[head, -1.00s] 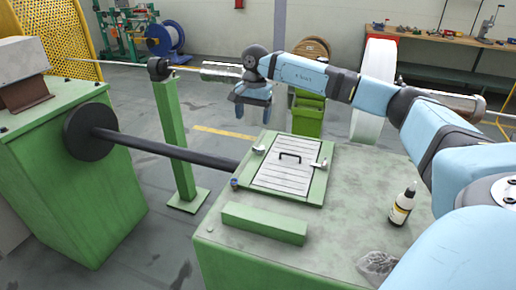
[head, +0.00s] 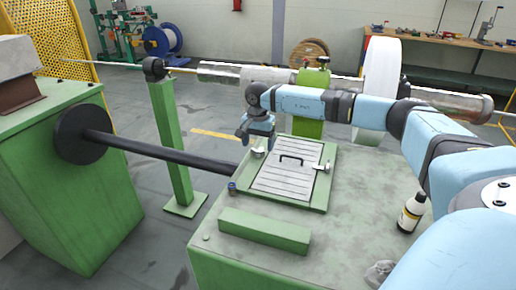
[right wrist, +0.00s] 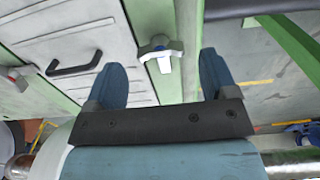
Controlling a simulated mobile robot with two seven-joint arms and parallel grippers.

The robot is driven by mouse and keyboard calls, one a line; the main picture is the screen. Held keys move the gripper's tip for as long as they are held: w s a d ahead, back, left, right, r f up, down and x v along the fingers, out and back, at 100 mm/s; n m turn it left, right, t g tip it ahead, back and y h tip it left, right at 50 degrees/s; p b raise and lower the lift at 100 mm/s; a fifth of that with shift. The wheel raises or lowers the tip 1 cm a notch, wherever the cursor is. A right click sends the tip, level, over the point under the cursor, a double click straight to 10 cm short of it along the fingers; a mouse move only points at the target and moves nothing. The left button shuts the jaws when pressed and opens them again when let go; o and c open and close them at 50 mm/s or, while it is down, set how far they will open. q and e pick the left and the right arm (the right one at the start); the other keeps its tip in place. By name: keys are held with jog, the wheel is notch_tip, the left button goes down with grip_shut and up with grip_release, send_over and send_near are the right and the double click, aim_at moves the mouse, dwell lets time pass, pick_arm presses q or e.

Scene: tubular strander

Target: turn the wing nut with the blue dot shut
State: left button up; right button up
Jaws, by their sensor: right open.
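A pale metal wing nut (head: 258,151) sits at the left edge of the slatted cover (head: 285,181) on the green machine top. In the right wrist view this wing nut (right wrist: 160,50) lies between and beyond the fingertips, crosswise to the cover edge. A second wing nut (head: 322,168) sits on the cover's right side; in the right wrist view this one (right wrist: 20,76) shows a red mark. My right gripper (head: 256,139) is open and empty, just above the first wing nut, pointing down. My left gripper is not in view.
A black handle (head: 290,157) stands up from the cover. A green block (head: 264,229) lies in front of it, and a bottle (head: 411,212) stands at the right. A long metal tube (head: 400,92) runs behind my right arm. A dark shaft (head: 160,150) meets the machine's left side.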

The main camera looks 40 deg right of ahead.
jog(key=shift+f, duration=1.25)
jog(key=c, duration=0.9)
jog(key=shift+c, duration=0.2)
